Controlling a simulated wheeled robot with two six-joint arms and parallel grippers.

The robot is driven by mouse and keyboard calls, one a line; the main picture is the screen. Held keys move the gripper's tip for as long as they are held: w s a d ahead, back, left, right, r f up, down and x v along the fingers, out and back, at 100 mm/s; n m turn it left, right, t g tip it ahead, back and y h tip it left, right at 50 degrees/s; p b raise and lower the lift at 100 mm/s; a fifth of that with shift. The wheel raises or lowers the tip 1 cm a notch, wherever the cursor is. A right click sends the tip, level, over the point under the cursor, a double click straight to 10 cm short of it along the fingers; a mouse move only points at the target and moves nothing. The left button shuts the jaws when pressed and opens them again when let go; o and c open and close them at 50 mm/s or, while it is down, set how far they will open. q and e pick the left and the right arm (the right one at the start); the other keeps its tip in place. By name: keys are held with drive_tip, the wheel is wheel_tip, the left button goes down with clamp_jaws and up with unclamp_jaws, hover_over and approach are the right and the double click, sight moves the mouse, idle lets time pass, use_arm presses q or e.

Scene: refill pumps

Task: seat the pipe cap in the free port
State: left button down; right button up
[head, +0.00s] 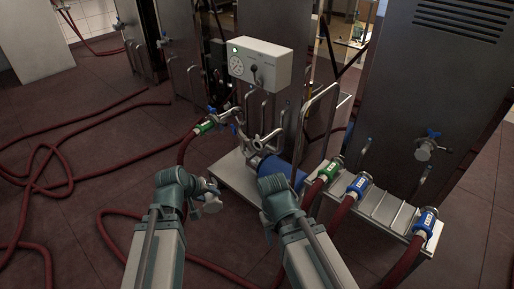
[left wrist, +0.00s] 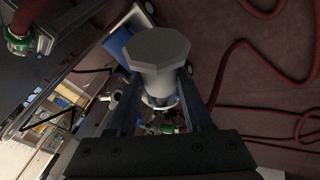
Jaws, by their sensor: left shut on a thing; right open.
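The pipe cap (left wrist: 157,52) is a grey piece with a flat octagonal end, held between the two dark fingers of my left gripper (left wrist: 160,98). In the head view my left gripper (head: 208,188) holds the cap (head: 211,204) in the air, left of and in front of the pump cart. The cart carries silver pipework (head: 262,139) with several branches and a blue pump body (head: 284,171). I cannot tell which branch is the free port. My right gripper (head: 271,184) is open in front of the pump; its fingers are mostly hidden behind its wrist.
A green-banded hose (head: 205,126) joins the pipework's left side. A gauge box (head: 260,63) stands above. A rack (head: 379,207) at the right holds hose ends with green and blue bands. A cabinet (head: 435,90) with a valve stands behind it. Red hoses (head: 62,165) lie across the floor at left.

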sight(209, 195)
idle(0.3)
use_arm(q)
wheel_tip(209, 195, up, 23)
drive_tip(key=p, duration=2.2)
drive_tip(key=shift+f+p, duration=0.2)
drive_tip(key=shift+p, duration=0.1)
